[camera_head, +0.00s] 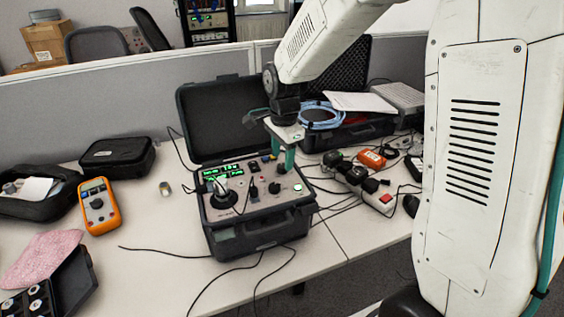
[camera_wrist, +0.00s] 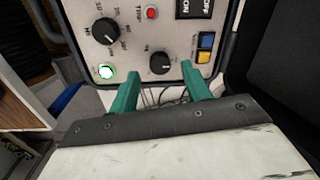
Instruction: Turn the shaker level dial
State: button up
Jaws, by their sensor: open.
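The calibrator is an open black case (camera_head: 262,236) on the desk, with a light grey panel of dials, buttons and a green-lit display (camera_head: 222,171). In the wrist view, a small black dial (camera_wrist: 160,64) sits just beyond and between my fingertips, and a larger black dial (camera_wrist: 105,31) is up and left of it. Their labels are too small to tell which is the shaker level dial. My gripper (camera_head: 282,164) has teal fingers pointing down over the panel's right part. In the wrist view, my gripper (camera_wrist: 159,74) is open and empty, its fingers apart from the small dial.
The raised lid (camera_head: 215,115) stands behind the panel. A round black shaker mount (camera_head: 222,197) is on its left part. Cables lie around the case. An orange multimeter (camera_head: 99,206) is at left; a power strip (camera_head: 378,197) and another case (camera_head: 345,132) are at right.

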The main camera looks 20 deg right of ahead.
aim_at(282, 168)
jog(key=shift+f, duration=1.35)
jog(key=c, duration=1)
jog(key=shift+n, duration=0.3)
